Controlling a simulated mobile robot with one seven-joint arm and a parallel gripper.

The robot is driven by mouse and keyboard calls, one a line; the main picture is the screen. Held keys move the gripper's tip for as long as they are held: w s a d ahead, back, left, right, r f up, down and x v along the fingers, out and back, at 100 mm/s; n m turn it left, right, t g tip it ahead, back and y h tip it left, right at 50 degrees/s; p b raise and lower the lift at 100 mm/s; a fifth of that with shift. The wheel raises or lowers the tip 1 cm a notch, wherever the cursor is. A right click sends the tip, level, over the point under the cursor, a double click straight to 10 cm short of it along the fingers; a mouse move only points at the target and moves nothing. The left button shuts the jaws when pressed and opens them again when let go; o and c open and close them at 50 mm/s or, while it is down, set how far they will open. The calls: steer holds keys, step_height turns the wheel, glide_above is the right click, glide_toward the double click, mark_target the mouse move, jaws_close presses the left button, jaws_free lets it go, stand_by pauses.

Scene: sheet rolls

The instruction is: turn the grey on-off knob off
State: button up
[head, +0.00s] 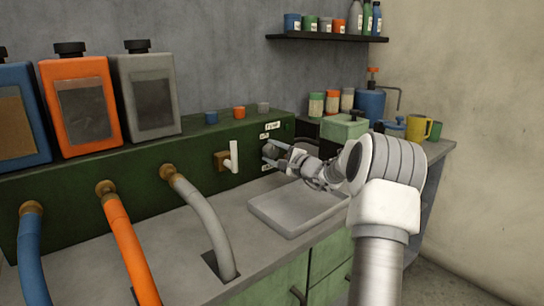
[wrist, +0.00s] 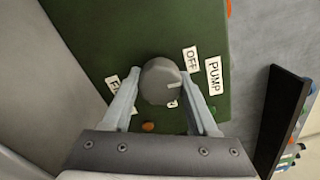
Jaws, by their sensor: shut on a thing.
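The grey on-off knob (wrist: 158,82) sits on the dark green panel (wrist: 85,25), between my gripper's fingertips (wrist: 161,76) in the wrist view. The gripper is shut on it, one finger on each side. The knob's white mark points right in that view, between the OFF label (wrist: 190,59) and a partly hidden label (wrist: 172,104) below it. A PUMP label (wrist: 214,76) stands beside OFF. In the head view my gripper (head: 272,153) is at the panel's right end and largely hides the knob.
A white lever valve (head: 233,157) sticks out left of my gripper. A grey tray (head: 290,212) lies on the counter below my arm. Blue, orange and grey hoses (head: 205,210) run from the panel at left. A dark shelf (head: 325,38) with bottles hangs above.

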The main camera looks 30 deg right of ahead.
steer(key=shift+n, duration=0.3)
steer(key=o, duration=1.4)
steer(key=shift+c, duration=0.2)
steer(key=s+p, duration=0.1)
steer(key=s, duration=0.4)
steer(key=s+d+p, duration=0.1)
steer(key=s, duration=0.5)
steer(key=s+d+p, duration=0.1)
steer(key=s, duration=0.5)
steer(key=shift+s+d, duration=0.15)
steer(key=shift+d, duration=0.05)
